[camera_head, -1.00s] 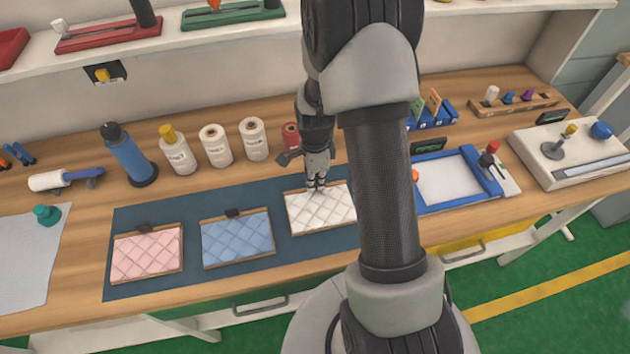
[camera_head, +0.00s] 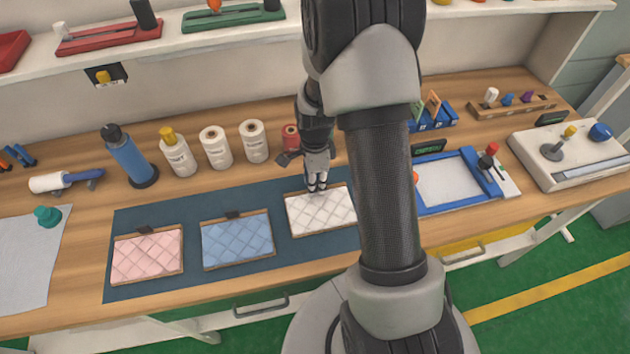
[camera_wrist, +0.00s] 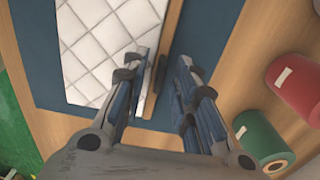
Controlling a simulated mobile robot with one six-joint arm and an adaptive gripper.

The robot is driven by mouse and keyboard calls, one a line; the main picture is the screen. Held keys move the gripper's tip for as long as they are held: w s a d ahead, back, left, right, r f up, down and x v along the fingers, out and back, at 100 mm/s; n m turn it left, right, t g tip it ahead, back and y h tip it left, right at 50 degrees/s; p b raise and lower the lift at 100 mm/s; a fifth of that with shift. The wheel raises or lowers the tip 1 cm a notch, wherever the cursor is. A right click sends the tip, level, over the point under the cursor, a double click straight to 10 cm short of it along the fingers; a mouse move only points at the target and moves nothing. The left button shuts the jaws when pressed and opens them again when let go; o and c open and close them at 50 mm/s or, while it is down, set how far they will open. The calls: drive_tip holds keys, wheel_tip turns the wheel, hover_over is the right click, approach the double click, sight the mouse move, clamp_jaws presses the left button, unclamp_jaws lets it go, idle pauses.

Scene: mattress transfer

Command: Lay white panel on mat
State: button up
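The white quilted panel (camera_head: 322,213) lies on a thin wooden board on the dark blue mat (camera_head: 184,216), the rightmost of three panels. In the wrist view the panel (camera_wrist: 108,42) is at upper left, with the board's wooden edge and a small dark tab beside it. My gripper (camera_head: 316,189) points down at the panel's far edge. In the wrist view my gripper (camera_wrist: 160,66) has its fingers apart, with the board's edge and tab between them; I cannot tell whether they touch. The panel's right end is partly hidden by my arm in the head view.
A pink panel (camera_head: 147,258) and a blue panel (camera_head: 237,240) lie to the left on the mat. White spools (camera_head: 215,147) and a red spool (camera_head: 291,138) stand behind. A blue-framed tray (camera_head: 447,180) lies to the right. Red and green spools (camera_wrist: 262,139) are near my right finger.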

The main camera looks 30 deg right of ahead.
drive_tip(key=s+a+r+n+t+p, duration=0.1)
drive_tip(key=s+a+r+n, duration=0.15)
drive_tip(key=r, duration=0.65)
drive_tip(key=s+a+r+n+p, duration=0.1)
drive_tip(key=s+a+r+n, duration=0.15)
drive_tip(key=r, duration=0.55)
drive_tip(key=s+a+r+n+t+p, duration=0.1)
drive_tip(key=r+n, duration=0.3)
drive_tip(key=r, duration=0.5)
drive_tip(key=s+a+r+n+t, duration=0.1)
drive_tip(key=s+a+r+n, duration=0.1)
drive_tip(key=s+n, duration=0.4)
drive_tip(key=s+a+r+n+t, duration=0.1)
drive_tip(key=s+a+r+n, duration=0.2)
drive_tip(key=s+n, duration=0.3)
drive_tip(key=shift+s+a+r+t, duration=0.35)
drive_tip(key=shift+s+a+t, duration=0.05)
drive_tip(key=shift+s, duration=0.5)
drive_tip(key=shift+f, duration=0.1)
